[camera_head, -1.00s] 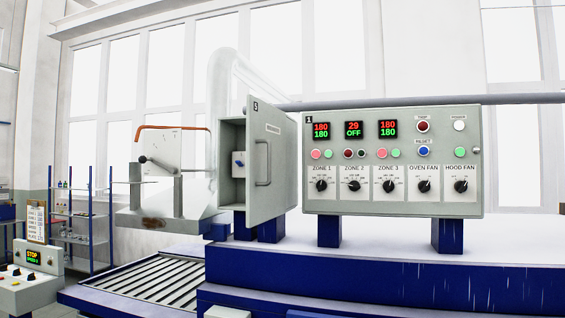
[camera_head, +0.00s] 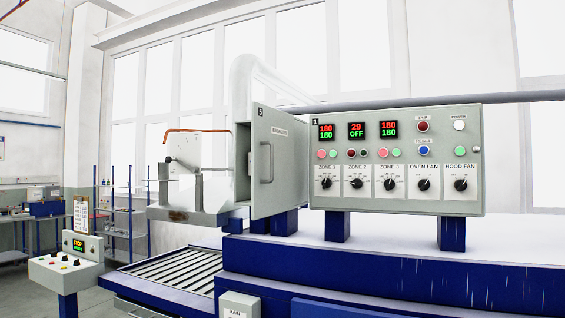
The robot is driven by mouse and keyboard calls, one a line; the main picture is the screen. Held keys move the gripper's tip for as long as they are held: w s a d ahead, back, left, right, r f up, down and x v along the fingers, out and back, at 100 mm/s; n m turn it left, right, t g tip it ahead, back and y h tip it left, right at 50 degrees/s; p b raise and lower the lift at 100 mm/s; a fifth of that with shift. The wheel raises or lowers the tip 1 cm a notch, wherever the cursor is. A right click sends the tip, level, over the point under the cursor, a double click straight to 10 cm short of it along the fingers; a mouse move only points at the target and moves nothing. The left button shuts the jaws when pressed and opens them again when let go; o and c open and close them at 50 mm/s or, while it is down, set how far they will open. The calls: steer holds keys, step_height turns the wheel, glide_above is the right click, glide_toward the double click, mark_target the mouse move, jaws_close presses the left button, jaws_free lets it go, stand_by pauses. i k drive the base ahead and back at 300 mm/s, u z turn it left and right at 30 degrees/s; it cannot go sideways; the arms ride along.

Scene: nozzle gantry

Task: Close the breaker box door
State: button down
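The breaker box (camera_head: 242,165) is a grey box on blue legs, left of the large control panel. Its door (camera_head: 275,160) is swung open toward me, with a label near the top and a vertical bar handle (camera_head: 266,162) on its face. The door hides most of the box interior; only a narrow strip of the box shows at the door's left. My gripper is not in view.
The control panel (camera_head: 395,160) with knobs and displays stands right of the door. A blue bench (camera_head: 400,265) runs below it. A roller conveyor (camera_head: 175,272) lies at the lower left, beside a small control stand (camera_head: 68,268).

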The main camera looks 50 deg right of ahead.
mark_target(273, 129)
steer(key=z, duration=4.65)
steer(key=i, duration=0.1)
steer(key=u, duration=3.5)
steer(key=i, duration=0.95)
steer(key=u, duration=0.85)
